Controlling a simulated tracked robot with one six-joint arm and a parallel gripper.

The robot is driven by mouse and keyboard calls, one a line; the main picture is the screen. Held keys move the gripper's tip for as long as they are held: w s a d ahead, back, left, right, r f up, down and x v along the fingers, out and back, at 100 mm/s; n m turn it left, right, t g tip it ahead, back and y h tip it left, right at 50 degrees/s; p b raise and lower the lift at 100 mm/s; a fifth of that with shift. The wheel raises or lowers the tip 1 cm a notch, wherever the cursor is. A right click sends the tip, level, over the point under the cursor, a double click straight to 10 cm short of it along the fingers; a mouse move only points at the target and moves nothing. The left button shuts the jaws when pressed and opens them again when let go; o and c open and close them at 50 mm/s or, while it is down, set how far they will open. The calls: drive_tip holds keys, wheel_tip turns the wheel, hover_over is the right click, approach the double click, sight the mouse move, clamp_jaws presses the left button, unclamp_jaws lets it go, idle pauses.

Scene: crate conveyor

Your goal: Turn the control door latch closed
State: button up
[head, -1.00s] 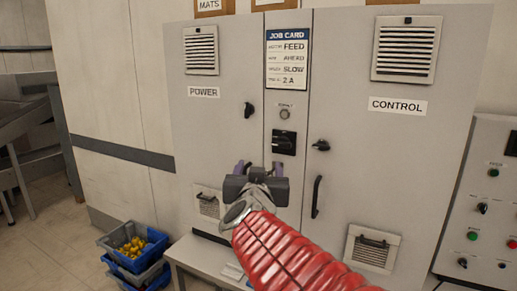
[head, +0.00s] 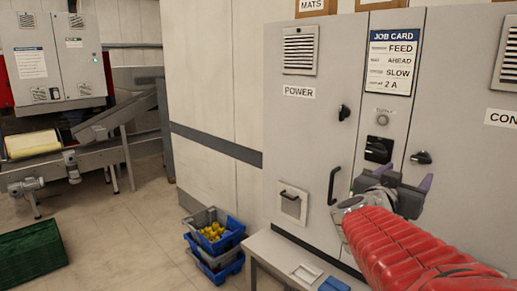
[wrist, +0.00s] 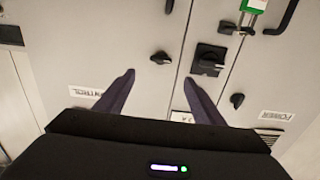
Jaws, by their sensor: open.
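The control door latch (head: 421,157) is a small black knob on the left edge of the right-hand grey cabinet door. Its lever lies roughly level in the head view. The partly cut-off CONTROL label (head: 503,118) is to its upper right. In the wrist view, which is upside down, the latch (wrist: 161,57) is just beyond the fingertips, between them. My gripper (head: 395,182) is open and empty, in front of the cabinet and below the latch in the head view. Its two purple-grey fingers also show in the wrist view (wrist: 159,77), apparently apart from the latch.
A black rotary switch (head: 378,150) sits beside the latch on the centre panel. The POWER door has an upright knob (head: 344,112) and a handle (head: 334,186). A green padlock-like piece (wrist: 252,8) shows in the wrist view. Blue crates (head: 215,240) stand on the floor left.

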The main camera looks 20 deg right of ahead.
sight(421, 160)
drive_tip(key=x, duration=1.2)
drive_tip(key=shift+w+d, duration=0.1)
drive_tip(key=shift+d, duration=0.05)
drive_tip(key=shift+c, duration=0.3)
